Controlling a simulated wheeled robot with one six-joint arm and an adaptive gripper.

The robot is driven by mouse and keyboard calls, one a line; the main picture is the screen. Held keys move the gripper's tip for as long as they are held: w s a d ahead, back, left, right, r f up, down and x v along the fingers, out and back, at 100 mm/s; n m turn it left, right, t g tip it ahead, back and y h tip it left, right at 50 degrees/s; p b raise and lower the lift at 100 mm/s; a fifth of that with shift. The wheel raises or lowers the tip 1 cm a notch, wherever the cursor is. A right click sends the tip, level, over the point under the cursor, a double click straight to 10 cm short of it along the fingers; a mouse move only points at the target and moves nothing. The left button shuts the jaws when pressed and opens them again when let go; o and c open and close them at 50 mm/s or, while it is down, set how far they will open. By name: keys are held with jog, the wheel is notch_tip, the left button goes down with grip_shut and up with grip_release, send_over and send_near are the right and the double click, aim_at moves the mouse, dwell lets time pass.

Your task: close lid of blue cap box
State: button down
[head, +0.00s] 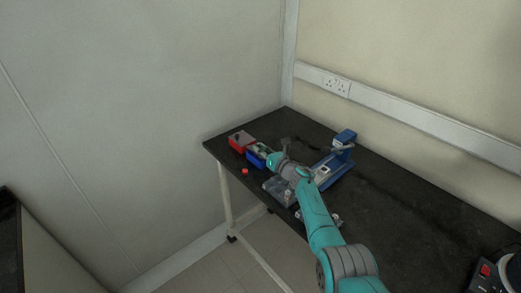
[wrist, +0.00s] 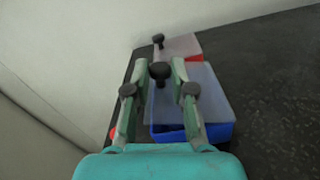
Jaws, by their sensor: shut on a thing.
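The blue cap box (head: 254,158) stands near the table's left end, partly hidden by my gripper (head: 275,160) in the head view. In the wrist view the blue box (wrist: 222,133) lies below and to the right of my fingers. A pale translucent lid (wrist: 205,92) with a black knob (wrist: 160,73) shows over it. My gripper (wrist: 160,68) is shut on this knob, with one finger on each side.
A red box (head: 241,141) with a grey lid and black knob (wrist: 158,39) stands just beyond. A small orange-red cap (head: 245,171) lies near the table edge. A blue fixture (head: 335,165) stands to the right. The dark tabletop (head: 400,200) farther right is mostly clear.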

jog(key=c, duration=1)
grip_release()
jog(key=shift+r, duration=0.1)
notch_tip(320, 180, up, 10)
